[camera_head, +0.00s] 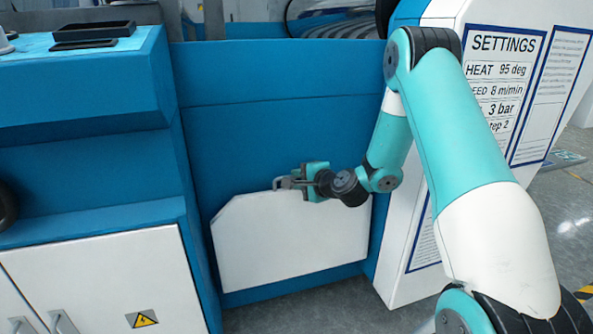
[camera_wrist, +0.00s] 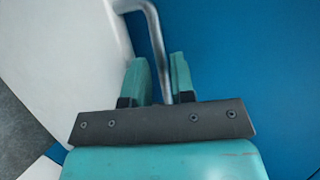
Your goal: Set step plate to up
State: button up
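The step plate (camera_head: 290,240) is a white panel with a cut upper left corner, standing roughly upright against the blue machine front. It also shows as a white face at the left of the wrist view (camera_wrist: 50,50). A bent metal handle (camera_wrist: 157,38) sticks out from the plate at its top edge. My gripper (camera_head: 284,183) is at the top edge of the plate. In the wrist view its two teal fingers (camera_wrist: 160,76) stand apart with the handle bar running between them. A gap shows between the left finger and the bar; contact on the right is unclear.
A blue and white cabinet (camera_head: 85,215) stands at the left, with a dark tray (camera_head: 94,31) on top. A white side panel with a settings sheet (camera_head: 500,90) stands at the right, partly behind my arm. Grey floor (camera_head: 350,310) is clear in front of the plate.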

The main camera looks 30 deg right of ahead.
jog(key=shift+w+f, duration=0.25)
jog(key=shift+w, duration=0.45)
